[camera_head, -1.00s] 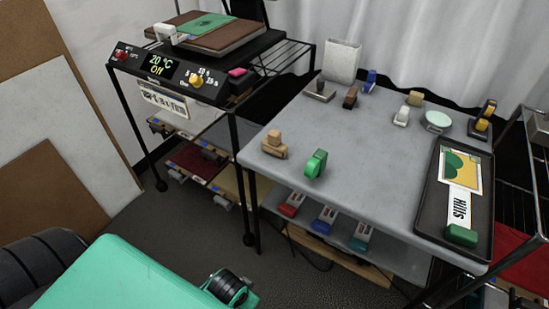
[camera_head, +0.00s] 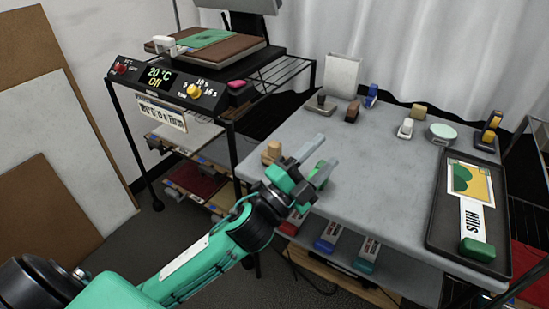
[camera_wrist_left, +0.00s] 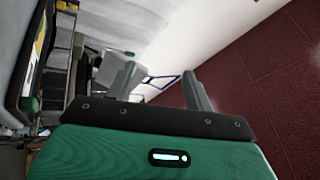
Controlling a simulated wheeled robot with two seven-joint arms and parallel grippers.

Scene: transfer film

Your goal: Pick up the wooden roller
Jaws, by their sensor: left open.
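The wooden roller (camera_head: 271,151) sits near the front left corner of the grey table (camera_head: 370,170). It is light tan, and my left gripper partly covers its lower right side. My left gripper (camera_head: 328,151) is open and empty, over the table's front left edge, to the right of the roller. Its fingers point up and to the right, past the roller. In the left wrist view the open fingers (camera_wrist_left: 158,72) have nothing between them, and I cannot make out the roller. My right gripper is not in view.
A black tray (camera_head: 437,235) with a printed sheet and a green block (camera_head: 477,249) lies on the right. A white bin (camera_head: 341,76) and several small tools stand along the back. A heat press (camera_head: 205,60) stands at the left. The table's middle is clear.

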